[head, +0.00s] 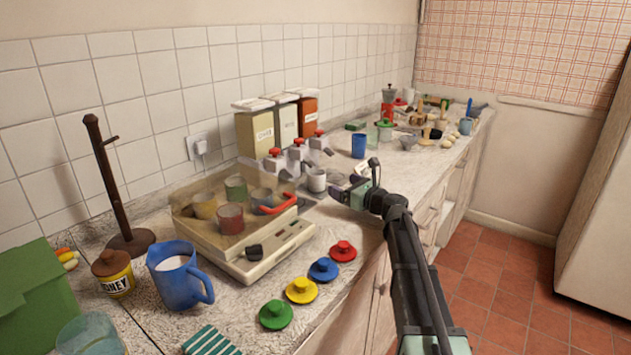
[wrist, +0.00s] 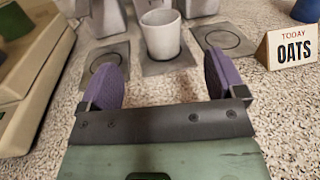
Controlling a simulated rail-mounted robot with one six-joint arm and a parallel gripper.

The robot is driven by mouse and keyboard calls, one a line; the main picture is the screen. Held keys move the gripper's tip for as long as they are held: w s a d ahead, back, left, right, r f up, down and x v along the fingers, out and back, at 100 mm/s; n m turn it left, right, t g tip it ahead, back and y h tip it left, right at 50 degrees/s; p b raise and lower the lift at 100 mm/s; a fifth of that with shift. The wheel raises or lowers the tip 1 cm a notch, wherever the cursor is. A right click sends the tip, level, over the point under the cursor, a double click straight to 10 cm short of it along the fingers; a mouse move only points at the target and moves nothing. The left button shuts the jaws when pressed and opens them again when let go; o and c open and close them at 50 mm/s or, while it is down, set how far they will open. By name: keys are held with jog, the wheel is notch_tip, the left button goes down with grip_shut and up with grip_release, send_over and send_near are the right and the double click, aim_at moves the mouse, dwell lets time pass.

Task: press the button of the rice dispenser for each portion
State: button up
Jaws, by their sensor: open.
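Three dispensers stand against the tiled wall in the head view: a yellowish one (head: 255,133), a whitish one (head: 285,124) and an orange one (head: 307,115). Each has a grey spout and a red button: left (head: 274,152), middle (head: 298,141), right (head: 319,133). Their labels are too small to read surely. A white cup (head: 316,180) stands upright; in the wrist view the cup (wrist: 161,36) is on the middle of three grey pads. A card (wrist: 289,47) reads "TODAY OATS". My gripper (head: 346,188) is open and empty, low over the counter, facing the cup, apart from it.
A clear-lidded box (head: 265,262) with several coloured cups stands left of my gripper. Coloured lids (head: 301,290) lie along the counter's front. A blue jug (head: 178,275) and honey jar (head: 112,272) are nearer left. A blue cup (head: 359,146) stands beyond the card.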

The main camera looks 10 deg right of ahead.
grip_shut()
dwell(0.3)
dwell(1.2)
jog(key=w+a+r+n+g+p, duration=0.1)
jog(key=w+a+r+n+p, duration=0.25)
jog(key=r+p, duration=0.45)
jog(key=w+a+r+n+g+p, duration=0.2)
jog(key=a+r+p, duration=0.4)
jog(key=p, duration=0.5)
jog(key=w+a+r+n+g+p, duration=0.1)
jog(key=w+a+r+n+p, duration=0.15)
jog(key=r+p, duration=0.6)
jog(key=w+a+r+n+g+h+p, duration=0.2)
jog(key=w+a+r+n+h+p, duration=0.15)
jog(key=w+n+p, duration=0.35)
jog(key=d+f+n+h, duration=0.1)
jog(key=n, duration=0.1)
jog(key=d+f+n+h, duration=0.1)
jog(key=n, duration=0.2)
jog(key=d+f+n+h, duration=0.1)
jog(key=d+n, duration=0.1)
jog(key=shift+w+f+h, duration=0.1)
jog(key=shift+w+h, duration=0.15)
jog(key=shift+d+n, duration=0.1)
jog(key=shift+n, duration=0.6)
